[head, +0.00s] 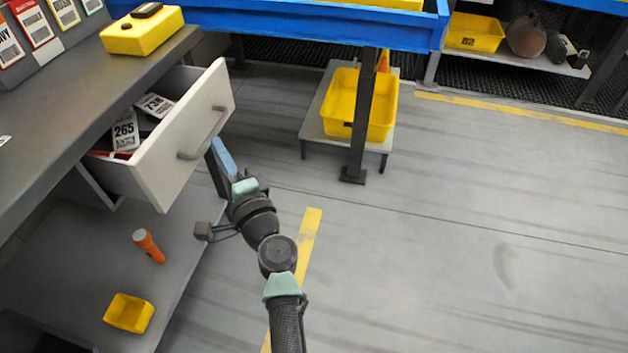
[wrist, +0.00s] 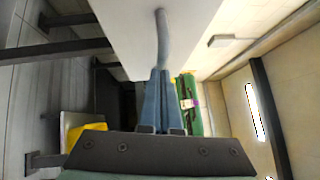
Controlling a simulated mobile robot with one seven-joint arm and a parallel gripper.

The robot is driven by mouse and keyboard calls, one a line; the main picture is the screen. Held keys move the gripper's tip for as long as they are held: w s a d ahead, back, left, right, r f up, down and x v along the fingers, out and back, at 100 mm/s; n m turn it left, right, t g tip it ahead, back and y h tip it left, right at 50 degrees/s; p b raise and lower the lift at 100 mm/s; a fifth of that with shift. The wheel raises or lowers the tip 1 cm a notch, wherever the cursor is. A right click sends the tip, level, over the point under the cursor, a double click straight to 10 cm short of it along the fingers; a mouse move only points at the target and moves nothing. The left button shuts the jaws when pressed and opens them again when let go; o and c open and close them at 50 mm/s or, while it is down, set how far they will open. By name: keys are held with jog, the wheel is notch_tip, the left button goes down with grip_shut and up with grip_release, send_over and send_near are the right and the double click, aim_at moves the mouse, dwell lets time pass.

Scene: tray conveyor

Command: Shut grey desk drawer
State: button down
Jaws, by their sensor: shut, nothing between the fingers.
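The grey desk drawer (head: 160,170) stands pulled out from under the desk, its pale front facing right. Its bar handle (head: 203,140) is on that front. Inside lie number cards, among them 265 (head: 124,130) and 738 (head: 156,105). My gripper (head: 217,148), with blue fingers, is just right of the drawer front, near the handle. In the wrist view the fingers (wrist: 158,76) are together and empty, with their tips at the near end of the handle (wrist: 162,38). I cannot tell whether they touch it.
The dark desk top (head: 70,110) carries a yellow box (head: 140,36). A lower shelf (head: 185,260) holds an orange flashlight (head: 149,246) and a small yellow bin (head: 129,312). A blue conveyor frame (head: 300,22) with a dark leg (head: 360,120) stands behind. The floor at right is clear.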

aim_at(172, 143)
jog(key=w+a, duration=0.1)
jog(key=a, duration=0.2)
jog(key=w+a+b, duration=0.1)
jog(key=a, duration=0.2)
jog(key=w+a+b, duration=0.1)
jog(key=a, duration=0.2)
jog(key=shift+a, duration=0.1)
jog(key=shift+a+r, duration=0.15)
jog(key=shift+a, duration=0.1)
